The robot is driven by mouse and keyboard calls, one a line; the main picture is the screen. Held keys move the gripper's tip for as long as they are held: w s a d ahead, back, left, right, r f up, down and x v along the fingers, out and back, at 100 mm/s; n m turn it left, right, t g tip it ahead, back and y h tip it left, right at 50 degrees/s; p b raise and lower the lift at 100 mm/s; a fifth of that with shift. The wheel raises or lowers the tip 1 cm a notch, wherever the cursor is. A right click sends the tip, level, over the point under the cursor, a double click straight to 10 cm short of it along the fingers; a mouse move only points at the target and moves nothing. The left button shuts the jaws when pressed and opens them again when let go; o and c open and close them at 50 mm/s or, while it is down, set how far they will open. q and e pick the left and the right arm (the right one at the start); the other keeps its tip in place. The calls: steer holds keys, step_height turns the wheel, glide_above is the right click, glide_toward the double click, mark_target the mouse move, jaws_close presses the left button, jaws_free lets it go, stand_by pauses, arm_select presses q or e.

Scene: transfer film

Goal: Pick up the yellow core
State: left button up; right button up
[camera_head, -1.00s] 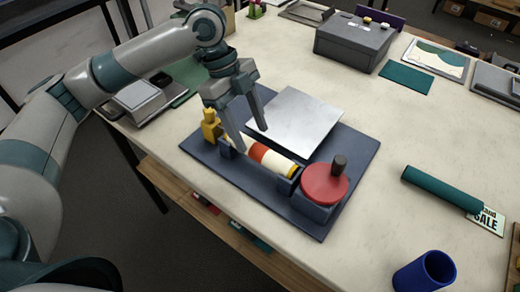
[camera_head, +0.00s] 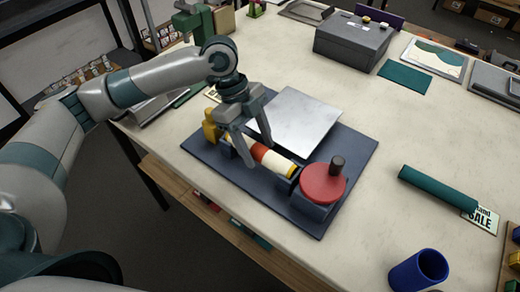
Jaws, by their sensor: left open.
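A roll (camera_head: 279,162) with red and white bands lies across a dark blue base plate (camera_head: 280,208). Yellow shows at its right end, seemingly the yellow core (camera_head: 293,172); the wrap hides the middle. A separate yellow block (camera_head: 210,126) stands at the roll's left end. My left gripper (camera_head: 261,156) points down with its fingers spread, one on each side of the roll's left part. I cannot tell whether the fingers touch it. My right gripper is not in view.
A red disc with a dark knob (camera_head: 322,183) stands at the plate's right end, and a silver sheet (camera_head: 297,118) lies behind the roll. A teal tube (camera_head: 437,187), a blue cup (camera_head: 419,270) and a grey box (camera_head: 353,45) are farther right.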

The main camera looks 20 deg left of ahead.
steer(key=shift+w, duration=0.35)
arm_select(q)
steer(key=c, duration=1.2)
